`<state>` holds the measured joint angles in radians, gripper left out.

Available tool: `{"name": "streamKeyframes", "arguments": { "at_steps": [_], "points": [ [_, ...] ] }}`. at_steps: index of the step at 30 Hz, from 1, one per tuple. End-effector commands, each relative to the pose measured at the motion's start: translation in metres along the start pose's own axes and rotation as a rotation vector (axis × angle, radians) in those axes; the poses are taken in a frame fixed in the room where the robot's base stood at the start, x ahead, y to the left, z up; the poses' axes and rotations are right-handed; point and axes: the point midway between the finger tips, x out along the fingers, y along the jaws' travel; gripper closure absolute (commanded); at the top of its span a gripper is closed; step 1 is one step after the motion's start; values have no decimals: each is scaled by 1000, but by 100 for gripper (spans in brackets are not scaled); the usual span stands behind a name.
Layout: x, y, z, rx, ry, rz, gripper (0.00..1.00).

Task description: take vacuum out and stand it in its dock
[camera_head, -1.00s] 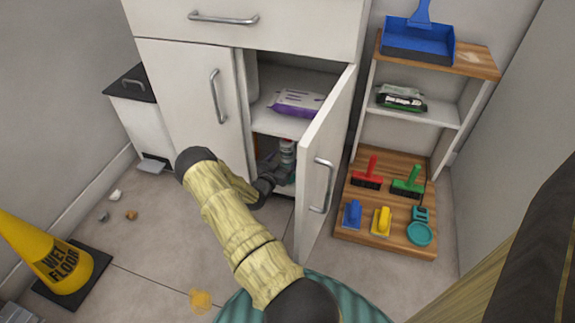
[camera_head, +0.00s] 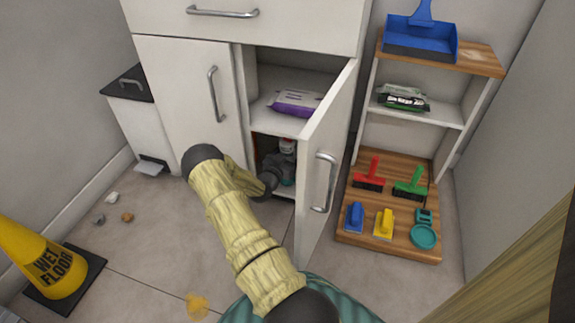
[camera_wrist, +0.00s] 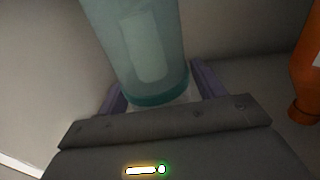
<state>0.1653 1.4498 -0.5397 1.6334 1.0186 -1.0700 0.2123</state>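My gripper (camera_wrist: 160,90) reaches low into the open cupboard (camera_head: 285,120); the door and dim light hide most of it in the head view. In the wrist view its two purple fingers stand apart on either side of a translucent teal cylinder with a pale label, which looks like the vacuum (camera_wrist: 150,50). The fingers look open, and I cannot make out firm contact. A teal ring with a small teal block, possibly the dock (camera_head: 423,236), lies at the front right of the wooden board (camera_head: 352,225).
An orange bottle (camera_wrist: 305,75) stands right of the cylinder. The cupboard door (camera_head: 325,160) is open beside my arm. A purple-white pack (camera_head: 296,103) lies on the shelf above. A wet-floor cone (camera_head: 48,255) stands left.

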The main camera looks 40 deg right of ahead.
Motion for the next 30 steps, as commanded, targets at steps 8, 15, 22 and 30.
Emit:
{"name": "streamKeyframes", "arguments": {
  "at_steps": [8, 15, 22, 30],
  "points": [
    [0, 0, 0, 0, 0, 0, 87],
    [0, 0, -2, 1, 4, 0, 97],
    [1, 0, -10, 1, 4, 0, 97],
    [1, 0, -33, 1, 4, 0, 97]
  ]
}}
